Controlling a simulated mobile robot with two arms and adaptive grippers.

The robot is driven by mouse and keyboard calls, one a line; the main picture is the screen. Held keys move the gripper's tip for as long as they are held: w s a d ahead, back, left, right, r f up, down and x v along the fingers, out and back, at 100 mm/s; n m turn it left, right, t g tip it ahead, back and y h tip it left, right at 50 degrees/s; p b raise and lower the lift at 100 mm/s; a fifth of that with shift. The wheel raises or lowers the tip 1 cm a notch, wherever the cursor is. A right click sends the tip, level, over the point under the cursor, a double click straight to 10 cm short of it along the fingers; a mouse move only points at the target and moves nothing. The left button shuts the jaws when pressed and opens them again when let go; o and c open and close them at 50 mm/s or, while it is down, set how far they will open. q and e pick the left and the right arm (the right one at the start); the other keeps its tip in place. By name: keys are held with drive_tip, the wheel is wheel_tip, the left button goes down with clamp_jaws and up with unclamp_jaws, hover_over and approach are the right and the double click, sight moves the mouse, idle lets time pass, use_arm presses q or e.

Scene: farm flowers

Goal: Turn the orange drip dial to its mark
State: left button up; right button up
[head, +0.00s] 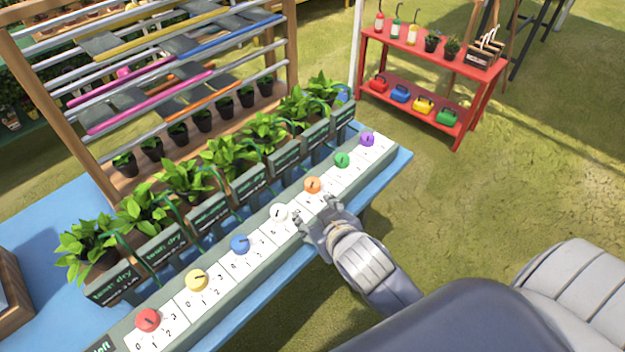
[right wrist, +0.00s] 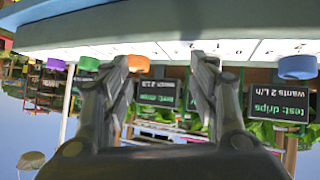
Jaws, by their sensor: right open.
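The orange dial (head: 312,185) sits on the grey-green control panel (head: 228,283), between the white dial (head: 278,212) and the green dial (head: 342,160). It has a dark pointer line and a white number plate in front of it. My right gripper (head: 313,212) is open and empty at the panel's front edge, just below the orange and white dials. In the right wrist view the orange dial (right wrist: 138,63) shows just beyond the left finger, partly hidden by it, and the gripper (right wrist: 168,60) holds nothing. My left gripper is not in view.
Red (head: 148,320), yellow (head: 196,280), blue (head: 240,244) and purple (head: 367,139) dials share the panel. Leafy potted plants with dark signs stand behind it on the blue table (head: 50,215). A red shelf (head: 430,62) stands at the back right. Open grass lies right of the table.

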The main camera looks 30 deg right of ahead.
drive_tip(key=w+a+r+n+t+y, duration=0.2)
drive_tip(key=w+a+r+t+y, duration=0.15)
drive_tip(key=r, duration=0.35)
drive_tip(key=w+a+r+n+t+y, duration=0.25)
drive_tip(key=w+a+r, duration=0.2)
drive_tip(key=r, duration=0.35)
drive_tip(key=w+a+r+n+t+y, duration=0.2)
drive_tip(key=w+a+r+n+t, duration=0.15)
drive_tip(key=r, duration=0.35)
drive_tip(key=s+a+r+n+g+y, duration=0.1)
drive_tip(key=a+r+n+g+y, duration=0.15)
drive_tip(key=a+n+y, duration=0.3)
drive_tip(key=s+a+r+n+g+y, duration=0.1)
drive_tip(key=a+n+g+y, duration=0.3)
drive_tip(key=n+y, duration=0.15)
drive_tip(key=n+g+h, duration=0.4)
drive_tip(key=g+h, duration=1)
drive_tip(key=h, duration=0.4)
hover_over(313, 181)
wheel_tip(313, 181, down, 17)
wheel_tip(313, 181, down, 11)
drive_tip(key=shift+a+r+p, duration=0.1)
drive_tip(key=shift+p, duration=0.85)
